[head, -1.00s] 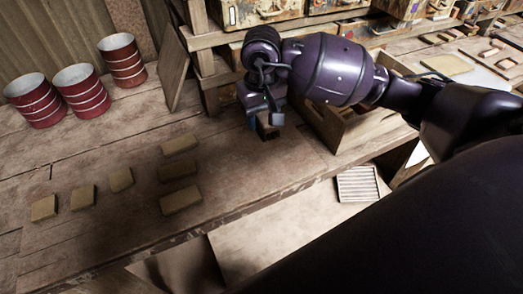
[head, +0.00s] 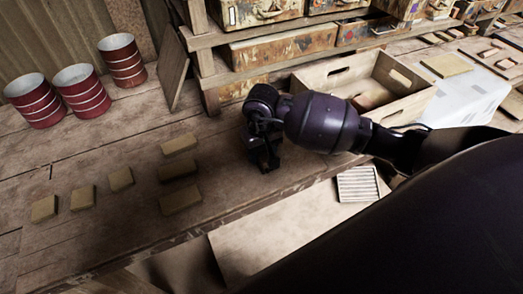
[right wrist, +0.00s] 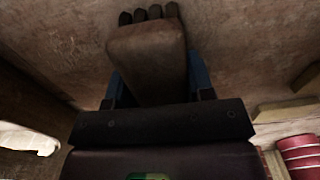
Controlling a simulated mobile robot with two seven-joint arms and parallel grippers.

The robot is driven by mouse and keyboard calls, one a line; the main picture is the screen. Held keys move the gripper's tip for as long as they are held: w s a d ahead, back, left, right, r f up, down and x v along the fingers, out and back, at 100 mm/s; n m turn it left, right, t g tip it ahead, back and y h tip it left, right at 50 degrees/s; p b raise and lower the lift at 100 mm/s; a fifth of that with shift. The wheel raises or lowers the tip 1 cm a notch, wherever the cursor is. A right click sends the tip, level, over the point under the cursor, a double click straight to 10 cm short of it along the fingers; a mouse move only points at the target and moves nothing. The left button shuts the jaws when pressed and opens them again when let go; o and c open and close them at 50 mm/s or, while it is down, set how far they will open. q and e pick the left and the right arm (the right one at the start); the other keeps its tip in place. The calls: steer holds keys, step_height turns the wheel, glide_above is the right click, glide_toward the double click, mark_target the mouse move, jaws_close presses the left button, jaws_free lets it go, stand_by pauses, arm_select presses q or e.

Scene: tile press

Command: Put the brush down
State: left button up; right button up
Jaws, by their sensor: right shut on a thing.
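My right gripper (head: 266,163) points down close over the wooden table (head: 110,225), to the right of several tan blocks. In the right wrist view the gripper (right wrist: 155,85) is shut on the brush (right wrist: 147,50), a brown wooden block with several dark rounded tufts at its far end. The table top fills the view behind it. I cannot tell whether the brush touches the table. In the head view the gripper and wrist hide the brush. My left gripper is not in view.
Tan blocks (head: 180,170) lie to the left of the gripper. Red cans (head: 82,90) stand at the back left. An open wooden crate (head: 400,105) is to the right, behind my arm. A slatted white piece (head: 357,184) lies near the front edge.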

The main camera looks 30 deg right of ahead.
steer(key=shift+f, duration=0.15)
steer(key=o, duration=1)
steer(key=shift+o, duration=0.2)
step_height(320, 180, up, 12)
steer(key=shift+r, duration=0.2)
